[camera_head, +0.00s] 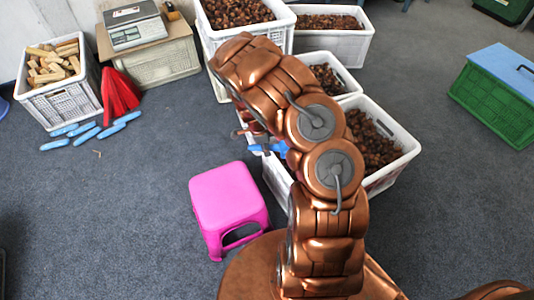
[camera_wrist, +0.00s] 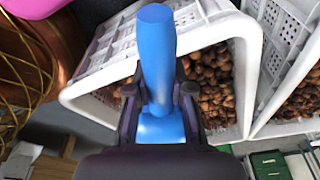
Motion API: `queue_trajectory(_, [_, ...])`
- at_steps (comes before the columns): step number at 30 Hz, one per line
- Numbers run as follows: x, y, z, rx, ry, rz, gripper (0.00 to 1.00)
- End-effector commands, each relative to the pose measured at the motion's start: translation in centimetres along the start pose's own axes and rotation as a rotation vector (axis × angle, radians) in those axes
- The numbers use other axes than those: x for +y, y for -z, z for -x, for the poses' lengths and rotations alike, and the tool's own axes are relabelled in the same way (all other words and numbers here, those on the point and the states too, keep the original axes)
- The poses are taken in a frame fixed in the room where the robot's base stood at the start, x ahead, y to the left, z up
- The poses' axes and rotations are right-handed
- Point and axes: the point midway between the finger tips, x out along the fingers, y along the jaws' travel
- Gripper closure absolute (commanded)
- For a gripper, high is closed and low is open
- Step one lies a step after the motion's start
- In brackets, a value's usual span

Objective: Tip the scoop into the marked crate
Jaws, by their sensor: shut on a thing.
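My gripper (camera_wrist: 159,104) is shut on the handle of a blue scoop (camera_wrist: 157,45) in the wrist view. The scoop's bowl and any load in it cannot be made out. Below it is a white crate (camera_wrist: 246,85) holding brown chestnuts (camera_wrist: 208,75). In the head view, a bit of the blue scoop (camera_head: 280,148) shows beside my arm, at the left side of the nearest white crate (camera_head: 276,180). I see no clear mark on any crate.
More white crates of chestnuts (camera_head: 347,43) stand behind. A pink stool (camera_head: 228,200) stands close on the left. A crate of wood blocks (camera_head: 62,98), blue items (camera_head: 83,131), red cloth (camera_head: 120,93) and a scale (camera_head: 135,28) are further left. A green box (camera_head: 490,105) is at right.

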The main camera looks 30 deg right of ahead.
Motion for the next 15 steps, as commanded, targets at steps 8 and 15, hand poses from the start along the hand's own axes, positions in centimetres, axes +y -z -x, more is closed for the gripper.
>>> queue_trajectory(8, [0.0, -0.1, -0.2, 0.04, 0.002, -0.002, 1.0])
queue_trajectory(15, [0.0, 0.1, 0.7, 0.046, 0.003, -0.004, 1.0])
